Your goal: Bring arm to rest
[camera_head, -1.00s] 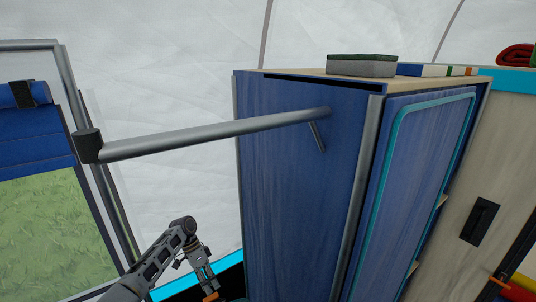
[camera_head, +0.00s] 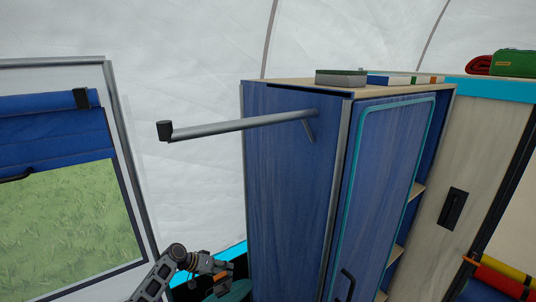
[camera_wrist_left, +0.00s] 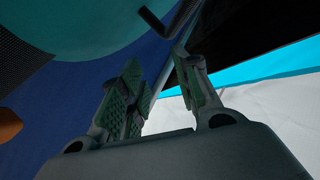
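My left arm (camera_head: 178,258) comes in at the bottom of the head view, left of the blue cabinet. Its far end is small and partly cut off by the lower edge. In the left wrist view my left gripper (camera_wrist_left: 160,68) has its two green-padded fingers apart, with nothing visible held between them. A rounded teal surface (camera_wrist_left: 95,25) lies beyond the fingers at the upper left; I cannot tell whether they touch it. My right arm and right gripper are not in view.
The blue cabinet (camera_head: 287,190) has a metal bar (camera_head: 240,125) sticking out to the left. A dark handle (camera_head: 346,284) is on its door. A grey-green block (camera_head: 341,77) lies on top. A framed window panel (camera_head: 75,215) stands at the left. A wooden cabinet (camera_head: 484,135) stands at the right.

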